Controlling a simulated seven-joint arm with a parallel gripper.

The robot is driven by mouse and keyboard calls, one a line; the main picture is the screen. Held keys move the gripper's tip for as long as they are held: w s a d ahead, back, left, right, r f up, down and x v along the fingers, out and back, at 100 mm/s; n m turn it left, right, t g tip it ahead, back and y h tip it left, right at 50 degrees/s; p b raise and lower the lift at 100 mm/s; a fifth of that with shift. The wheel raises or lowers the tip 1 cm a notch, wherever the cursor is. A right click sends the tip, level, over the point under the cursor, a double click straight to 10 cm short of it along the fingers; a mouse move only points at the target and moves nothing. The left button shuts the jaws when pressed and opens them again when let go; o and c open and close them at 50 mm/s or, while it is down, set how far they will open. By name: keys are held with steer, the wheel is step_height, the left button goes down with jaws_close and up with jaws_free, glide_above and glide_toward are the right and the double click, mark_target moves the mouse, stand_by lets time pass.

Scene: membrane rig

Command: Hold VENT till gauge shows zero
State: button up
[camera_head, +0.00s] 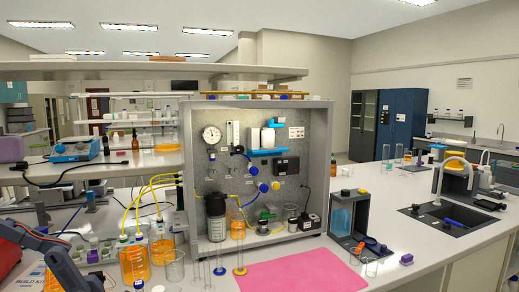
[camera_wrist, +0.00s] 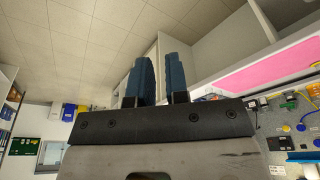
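The membrane rig (camera_head: 262,165) is a grey open-fronted cabinet in the middle of the head view. A round white gauge (camera_head: 212,134) sits at the upper left of its back panel; its reading is too small to tell. The panel also carries blue knobs (camera_head: 252,169) and a dark box (camera_head: 286,166). No VENT label is legible. In the wrist view the rig's panel (camera_wrist: 277,122) shows at the right edge, tilted and partly cut off. My gripper (camera_wrist: 158,64) has its two blue fingers apart with nothing between them, away from the rig.
Bottles with orange liquid (camera_head: 134,260) and beakers stand left of the rig, with yellow tubes. Thin cylinders (camera_head: 219,262) stand before it. A pink mat (camera_head: 300,272) covers the front bench. A blue-liquid tank (camera_head: 342,219) stands right. My arm is at lower left.

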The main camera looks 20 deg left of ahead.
jaws_close()
stand_by(0.8)
stand_by(0.6)
steer(key=w+a+r+n+t+y, duration=0.1)
steer(key=w+a+r+n+t, duration=0.3)
steer(key=w, duration=0.9)
steer(key=w+a+r+n+t+y, duration=0.1)
steer(key=w+a+r+n+t, duration=0.3)
steer(key=w, duration=1)
steer(key=w+a+r+n+t, duration=0.1)
steer(key=w+a+r+n, duration=0.15)
steer(key=w+a, duration=0.7)
steer(key=w+a+n+t+y, duration=0.2)
steer(key=w+a+n, duration=0.3)
steer(key=w, duration=0.6)
steer(key=w+a+n+t+y, duration=0.25)
steer(key=w+a, duration=0.45)
steer(key=w, duration=0.5)
steer(key=w+a+f+n+t+y, duration=0.1)
steer(key=w+a+f+n+t, duration=0.1)
steer(key=a, duration=0.5)
steer(key=w+a+f+n+t+y, duration=0.1)
steer(key=w+a+f+n, duration=0.3)
steer(key=a, duration=0.4)
steer(key=w+a+f+n+t+y, duration=0.2)
steer(key=w+a+f+n+y, duration=0.1)
steer(key=a, duration=0.4)
steer(key=shift+w+a+f+t, duration=0.15)
steer(key=shift+w+a+t, duration=0.2)
steer(key=shift+w, duration=0.5)
